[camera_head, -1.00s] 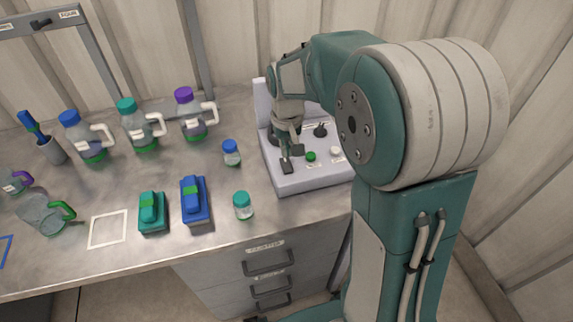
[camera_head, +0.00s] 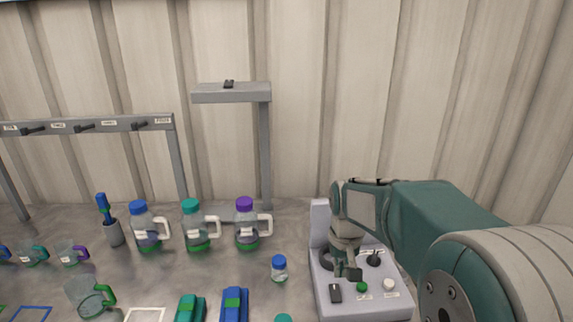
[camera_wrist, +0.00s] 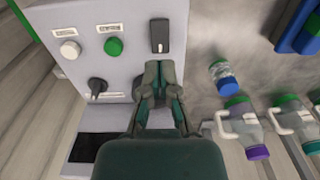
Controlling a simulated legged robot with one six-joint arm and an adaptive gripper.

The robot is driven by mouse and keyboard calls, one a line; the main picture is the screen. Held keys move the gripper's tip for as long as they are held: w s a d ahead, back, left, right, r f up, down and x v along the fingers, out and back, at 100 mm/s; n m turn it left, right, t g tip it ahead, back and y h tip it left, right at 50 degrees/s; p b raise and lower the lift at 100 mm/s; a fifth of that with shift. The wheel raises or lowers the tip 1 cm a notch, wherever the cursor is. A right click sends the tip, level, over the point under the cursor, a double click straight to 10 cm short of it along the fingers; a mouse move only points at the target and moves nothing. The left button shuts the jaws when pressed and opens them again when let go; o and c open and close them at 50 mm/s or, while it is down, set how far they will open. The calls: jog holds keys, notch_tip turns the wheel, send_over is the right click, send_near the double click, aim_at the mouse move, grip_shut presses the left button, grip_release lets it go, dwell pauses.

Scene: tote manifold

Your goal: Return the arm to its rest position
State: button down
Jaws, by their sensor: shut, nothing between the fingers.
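My gripper (camera_head: 350,272) is shut and empty. In the head view it points down over the grey control box (camera_head: 366,307) at the right of the bench. The wrist view shows its closed fingers (camera_wrist: 165,68) in front of the box's dark rocker switch (camera_wrist: 159,36). I cannot tell whether the fingertips touch the box. The green button (camera_wrist: 113,46), the white button (camera_wrist: 70,49) and a black knob (camera_wrist: 97,86) sit beside the switch. My arm reaches in from the right side of the head view.
Jugs with blue (camera_head: 139,207), teal (camera_head: 191,206) and purple (camera_head: 244,204) caps stand left of the box. A small blue-capped bottle (camera_head: 279,269) stands nearer it. A grey rack (camera_head: 90,125) and a taller stand (camera_head: 265,150) rise behind. A corrugated wall closes the back.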

jog(key=s+r+t, duration=0.2)
jog(key=s+r, duration=0.2)
jog(key=s, duration=0.6)
jog(key=s+r+t, duration=0.3)
jog(key=s+r, duration=0.1)
jog(key=s, duration=0.6)
jog(key=shift+s, duration=0.2)
jog(key=shift+r, duration=0.1)
